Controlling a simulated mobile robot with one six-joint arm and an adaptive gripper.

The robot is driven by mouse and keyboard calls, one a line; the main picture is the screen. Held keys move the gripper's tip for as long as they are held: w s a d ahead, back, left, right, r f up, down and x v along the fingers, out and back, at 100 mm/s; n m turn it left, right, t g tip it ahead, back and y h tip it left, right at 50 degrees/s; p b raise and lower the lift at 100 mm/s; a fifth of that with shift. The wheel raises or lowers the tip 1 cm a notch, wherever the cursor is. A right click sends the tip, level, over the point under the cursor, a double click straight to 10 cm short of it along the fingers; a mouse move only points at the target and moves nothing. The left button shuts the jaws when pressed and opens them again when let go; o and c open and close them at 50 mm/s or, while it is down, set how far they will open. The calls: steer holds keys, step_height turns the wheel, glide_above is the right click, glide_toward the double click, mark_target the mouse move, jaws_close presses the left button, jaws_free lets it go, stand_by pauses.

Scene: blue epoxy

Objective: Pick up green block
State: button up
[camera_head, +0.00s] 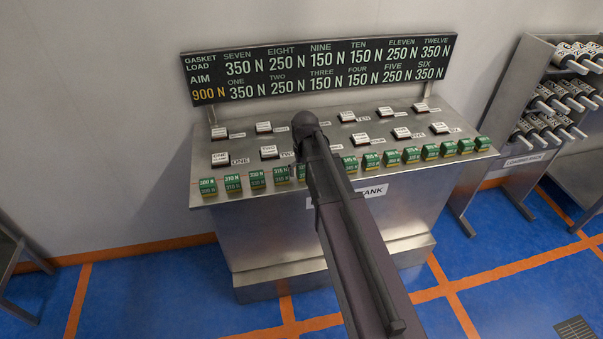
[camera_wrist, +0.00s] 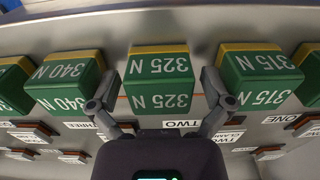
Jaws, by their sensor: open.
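Several green blocks with yellow bands and newton labels stand in a row along the front edge of the steel console (camera_head: 345,110). In the wrist view, one green block marked 325 N (camera_wrist: 158,85) lies between the fingers of my gripper (camera_wrist: 159,78). The fingers are spread, one on each side of it, and I cannot tell whether they touch it. Green blocks marked 340 N (camera_wrist: 66,85) and 315 N (camera_wrist: 258,78) stand to its left and right. In the head view my arm covers part of the row, and my gripper's fingers are hidden.
Small labelled buttons (camera_head: 269,152) sit on the console top, close to the fingers. A dark gasket load board (camera_head: 320,70) stands behind, showing an aim of 900 N. A rack of cylinders (camera_head: 540,105) stands at right. Neighbouring blocks leave narrow gaps.

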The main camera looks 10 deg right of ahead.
mark_target(304, 167)
steer(key=c, duration=1.1)
steer(key=shift+r, duration=0.15)
steer(key=shift+c, duration=0.2)
step_height(304, 167, up, 3)
steer(key=p, duration=0.3)
steer(key=shift+r+p, duration=0.2)
steer(key=shift+p, duration=0.15)
steer(key=s+d+r+p, duration=0.1)
steer(key=s, duration=1.5)
steer(key=shift+d+r, duration=0.15)
steer(key=shift+d, duration=0.1)
steer(key=shift+a, duration=0.1)
